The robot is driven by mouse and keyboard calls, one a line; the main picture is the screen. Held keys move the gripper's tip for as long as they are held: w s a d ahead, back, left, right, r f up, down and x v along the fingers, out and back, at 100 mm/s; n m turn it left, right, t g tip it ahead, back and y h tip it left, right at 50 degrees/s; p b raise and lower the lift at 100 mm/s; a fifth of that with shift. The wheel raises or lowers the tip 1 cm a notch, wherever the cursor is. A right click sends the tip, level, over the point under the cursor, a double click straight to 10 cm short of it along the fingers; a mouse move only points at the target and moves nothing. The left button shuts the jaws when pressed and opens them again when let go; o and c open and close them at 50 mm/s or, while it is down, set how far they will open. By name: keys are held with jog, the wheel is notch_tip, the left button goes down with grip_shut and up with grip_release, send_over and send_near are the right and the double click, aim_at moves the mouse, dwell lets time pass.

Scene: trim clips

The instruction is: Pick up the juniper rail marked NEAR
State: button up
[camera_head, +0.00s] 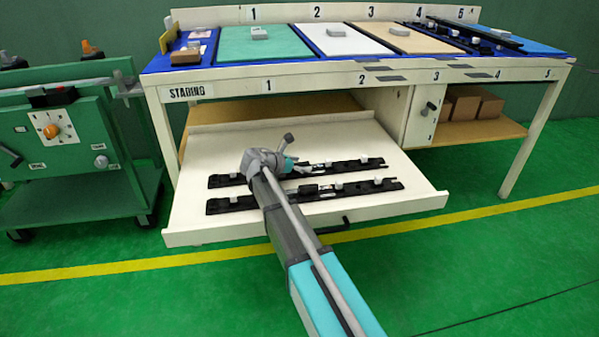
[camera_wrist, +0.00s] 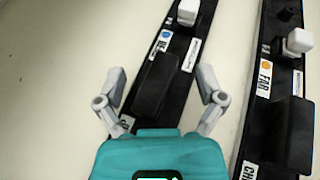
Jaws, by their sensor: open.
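Two long black rails lie side by side in the pulled-out drawer, a front rail (camera_head: 375,186) and a back rail (camera_head: 228,180). In the wrist view, the rail with a blue dot and a partly readable label starting "NE" (camera_wrist: 150,90) runs between my fingers. The other rail (camera_wrist: 282,130) has an orange dot, reads FAR and lies to the right. My gripper (camera_head: 303,167), also in the wrist view (camera_wrist: 162,73), is open, its fingers on either side of the first rail's raised black block. I cannot tell whether they touch it.
The cream drawer (camera_head: 400,208) has bare floor around the rails and a low rim. Above it stands the workbench (camera_head: 340,82) with coloured mats and more black rails at the right. A green machine cart (camera_head: 75,150) stands at the left.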

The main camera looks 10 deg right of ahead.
dwell(0.4)
grip_shut()
